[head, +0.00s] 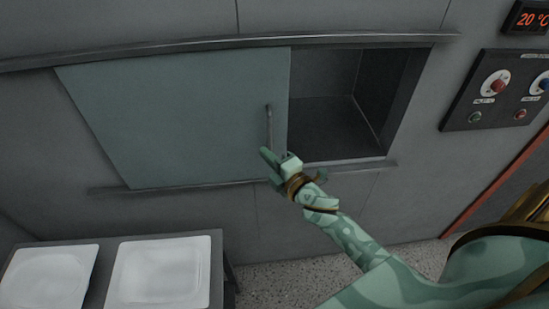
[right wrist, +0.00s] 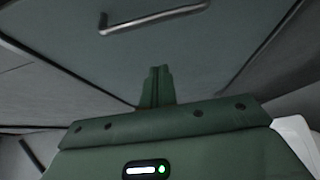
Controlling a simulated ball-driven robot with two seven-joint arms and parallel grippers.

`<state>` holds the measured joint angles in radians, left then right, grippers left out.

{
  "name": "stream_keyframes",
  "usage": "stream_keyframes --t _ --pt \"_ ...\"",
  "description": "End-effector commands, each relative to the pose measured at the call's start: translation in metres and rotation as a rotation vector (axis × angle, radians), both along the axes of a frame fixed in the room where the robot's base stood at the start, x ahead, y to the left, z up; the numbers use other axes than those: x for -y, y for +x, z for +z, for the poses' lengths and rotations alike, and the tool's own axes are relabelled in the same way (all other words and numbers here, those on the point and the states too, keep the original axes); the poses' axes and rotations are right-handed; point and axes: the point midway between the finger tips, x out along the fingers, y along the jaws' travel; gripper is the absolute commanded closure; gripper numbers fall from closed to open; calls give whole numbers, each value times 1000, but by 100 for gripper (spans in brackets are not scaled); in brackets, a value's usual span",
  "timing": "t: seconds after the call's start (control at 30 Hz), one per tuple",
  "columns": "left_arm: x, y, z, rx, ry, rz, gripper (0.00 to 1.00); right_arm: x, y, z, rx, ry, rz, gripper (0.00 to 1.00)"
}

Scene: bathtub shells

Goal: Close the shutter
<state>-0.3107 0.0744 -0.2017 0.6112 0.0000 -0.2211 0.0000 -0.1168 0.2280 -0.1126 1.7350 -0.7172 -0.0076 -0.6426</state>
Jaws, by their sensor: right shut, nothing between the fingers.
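The shutter (head: 180,115) is a grey-green sliding panel in the wall, set between an upper and a lower rail. It stands to the left, and the opening (head: 335,100) to its right is uncovered and dark inside. A thin bar handle (head: 269,128) runs upright near the shutter's right edge; in the right wrist view the handle (right wrist: 152,18) lies beyond the fingers. My right gripper (head: 268,157) is shut and empty, close to the handle's lower end. In the right wrist view its fingers (right wrist: 157,85) are together. I cannot tell whether they touch the shutter. My left gripper is not in view.
The upper rail (head: 210,44) and lower rail (head: 110,190) stick out from the wall. A control panel (head: 497,90) with knobs is at the right, under a red temperature display (head: 530,18). White trays (head: 158,272) rest on a table at the lower left.

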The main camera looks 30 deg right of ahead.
Motion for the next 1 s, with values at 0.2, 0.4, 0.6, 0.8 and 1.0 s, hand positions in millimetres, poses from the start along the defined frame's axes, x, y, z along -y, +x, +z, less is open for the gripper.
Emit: stream_keyframes --t 0.2,0.4,0.6,0.8,1.0 --pt "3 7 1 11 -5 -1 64 -7 49 1 2 3 0 100" --pt "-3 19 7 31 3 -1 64 14 54 1 -1 1 0 100" --pt "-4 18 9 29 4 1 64 29 51 0 -2 4 0 100" --pt "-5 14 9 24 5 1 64 31 50 0 -2 5 0 100" --pt "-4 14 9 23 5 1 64 31 50 0 -2 4 0 100"
